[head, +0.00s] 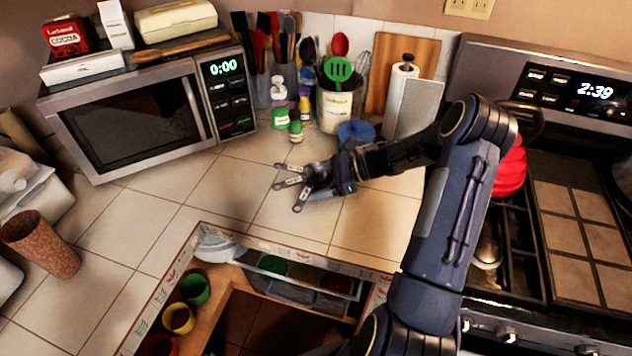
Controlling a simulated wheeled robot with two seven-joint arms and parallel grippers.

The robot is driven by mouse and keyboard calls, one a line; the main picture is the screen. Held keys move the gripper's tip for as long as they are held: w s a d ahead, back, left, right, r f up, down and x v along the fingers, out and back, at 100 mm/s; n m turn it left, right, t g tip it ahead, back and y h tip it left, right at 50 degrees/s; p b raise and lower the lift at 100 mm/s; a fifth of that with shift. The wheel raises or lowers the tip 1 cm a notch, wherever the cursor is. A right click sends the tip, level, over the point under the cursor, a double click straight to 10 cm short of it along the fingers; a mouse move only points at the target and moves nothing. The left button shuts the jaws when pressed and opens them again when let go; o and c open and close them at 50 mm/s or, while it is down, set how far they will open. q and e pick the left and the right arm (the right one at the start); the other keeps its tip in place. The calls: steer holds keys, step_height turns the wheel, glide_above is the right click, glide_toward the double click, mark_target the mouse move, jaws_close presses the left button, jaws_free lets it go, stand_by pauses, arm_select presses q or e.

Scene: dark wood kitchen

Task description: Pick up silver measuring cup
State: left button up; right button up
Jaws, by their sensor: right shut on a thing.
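The silver measuring cup (318,171) is at the middle of the tiled counter, with several flat silver handles (289,183) fanned out to its left. My right gripper (334,174) reaches in from the right and is shut on the measuring cup. The fingers hide part of the cup. I cannot tell whether the cup touches the counter or is slightly above it. My left gripper is not in view.
A microwave (135,110) stands at the back left. Utensil holders (338,108), small bottles (295,130) and a paper towel holder (403,95) stand behind. An open drawer (290,285) lies below the counter edge. The stove (560,200) is at right. Left-centre counter is clear.

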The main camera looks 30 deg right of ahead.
mark_target(316, 187)
steer(key=shift+r, duration=0.55)
steer(key=s+r, duration=0.1)
steer(key=r, duration=0.1)
steer(key=s+a+r+b, duration=0.1)
steer(key=r, duration=0.1)
steer(key=s+a+r+b, duration=0.1)
steer(key=r, duration=0.1)
steer(key=shift+s+a+r, duration=0.15)
steer(key=shift+s+r, duration=0.15)
steer(key=shift+r, duration=0.1)
steer(key=s+a+r+b, duration=0.2)
steer(key=s+a+r, duration=0.3)
steer(key=s, duration=0.3)
steer(key=shift+s+a, duration=0.15)
